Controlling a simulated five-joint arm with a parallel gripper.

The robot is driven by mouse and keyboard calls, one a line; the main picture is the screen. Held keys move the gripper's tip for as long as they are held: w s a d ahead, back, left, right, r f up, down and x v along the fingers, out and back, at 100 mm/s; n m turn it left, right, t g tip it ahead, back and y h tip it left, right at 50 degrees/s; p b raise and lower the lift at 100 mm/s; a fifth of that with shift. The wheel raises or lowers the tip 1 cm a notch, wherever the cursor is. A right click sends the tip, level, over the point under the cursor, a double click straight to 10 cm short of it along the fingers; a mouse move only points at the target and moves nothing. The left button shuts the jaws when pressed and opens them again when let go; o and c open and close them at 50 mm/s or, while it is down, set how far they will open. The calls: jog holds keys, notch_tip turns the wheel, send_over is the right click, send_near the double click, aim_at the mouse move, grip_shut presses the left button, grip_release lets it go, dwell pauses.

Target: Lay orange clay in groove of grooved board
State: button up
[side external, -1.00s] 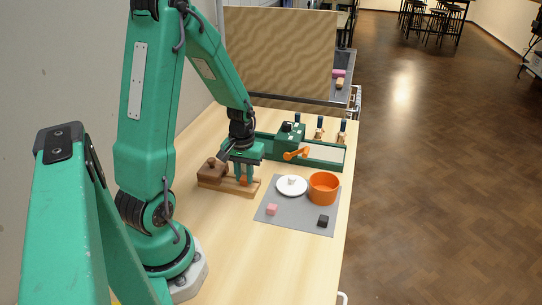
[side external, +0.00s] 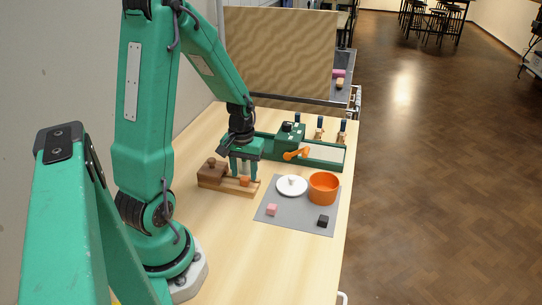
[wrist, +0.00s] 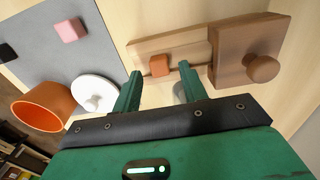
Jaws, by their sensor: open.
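The orange clay (side external: 245,182) is a small block resting on the light wooden grooved board (side external: 236,189). In the wrist view the clay (wrist: 159,65) sits on the board (wrist: 143,46) beside the dark wooden block with a round knob (wrist: 236,45). I cannot tell whether it lies fully down in the groove. My gripper (side external: 244,173) is just above the board, pointing down, with its fingers apart and empty. In the wrist view my gripper (wrist: 160,76) has one fingertip on either side of the clay in the picture, with the clay clear of both.
A grey mat (side external: 290,220) to the right holds an orange pot (side external: 323,188), a white lid (side external: 291,186), a pink cube (side external: 271,209) and a black cube (side external: 323,221). A green machine with an orange handle (side external: 297,154) stands behind. The front table surface is clear.

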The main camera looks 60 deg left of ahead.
aim_at(246, 180)
notch_tip(246, 180, up, 11)
jog(key=shift+f, duration=0.2)
dwell(0.3)
dwell(0.5)
jog(key=s+d+r+m+t, duration=0.2)
jog(key=d+r+m, duration=0.2)
jog(key=d, duration=0.5)
jog(key=s+d+r+m+t, duration=0.2)
jog(key=d+r+m, duration=0.3)
jog(key=d, duration=0.4)
jog(key=shift+s+r+t, duration=0.35)
jog(key=shift+r+t, duration=0.05)
jog(key=shift+t, duration=0.4)
